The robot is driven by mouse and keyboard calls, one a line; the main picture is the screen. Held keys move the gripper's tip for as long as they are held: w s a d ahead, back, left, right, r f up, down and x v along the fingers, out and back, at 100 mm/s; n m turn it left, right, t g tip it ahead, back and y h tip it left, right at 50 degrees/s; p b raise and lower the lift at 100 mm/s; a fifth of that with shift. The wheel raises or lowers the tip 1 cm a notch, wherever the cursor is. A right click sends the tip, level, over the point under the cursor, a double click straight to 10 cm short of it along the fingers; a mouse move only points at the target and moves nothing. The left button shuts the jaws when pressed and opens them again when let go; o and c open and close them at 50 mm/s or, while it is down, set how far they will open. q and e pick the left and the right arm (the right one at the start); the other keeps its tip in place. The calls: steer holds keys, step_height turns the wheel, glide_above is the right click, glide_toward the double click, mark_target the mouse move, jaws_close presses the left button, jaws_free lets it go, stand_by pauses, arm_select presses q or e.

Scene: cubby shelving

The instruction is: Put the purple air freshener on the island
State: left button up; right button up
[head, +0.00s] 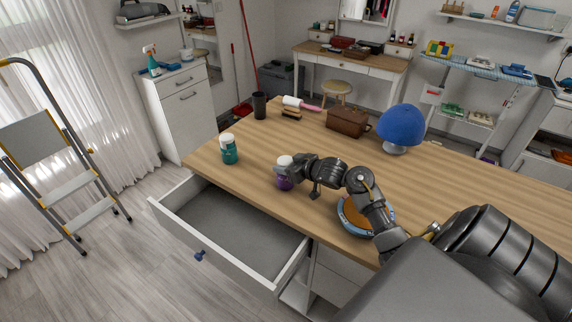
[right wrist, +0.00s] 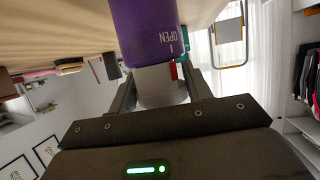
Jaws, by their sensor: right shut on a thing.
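The purple air freshener (head: 284,183) has a white cap and is at the front edge area of the wood-topped island (head: 262,143). My right gripper (head: 290,171) is shut on its white cap, partly hiding it. In the right wrist view, the purple body (right wrist: 148,30) with "OPEN" lettering extends beyond the fingers, and the white cap (right wrist: 160,86) is between them. The body is close to the island top; I cannot tell whether it touches. My left gripper is not in view.
A teal container (head: 229,150) with a white lid stands left of the air freshener. An open, empty-looking drawer (head: 235,225) juts out below the island's front edge. A black cup (head: 259,105), brown box (head: 347,121), blue domed lamp (head: 401,125) and round orange-and-blue dish (head: 348,217) occupy the top.

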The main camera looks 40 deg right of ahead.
steer(key=o, duration=1.4)
steer(key=shift+f, duration=0.15)
steer(key=shift+c, duration=0.2)
steer(key=shift+r, duration=0.25)
steer(key=shift+s, duration=0.4)
steer(key=v, duration=1.1)
steer(key=shift+r, duration=0.15)
steer(key=shift+s, duration=0.1)
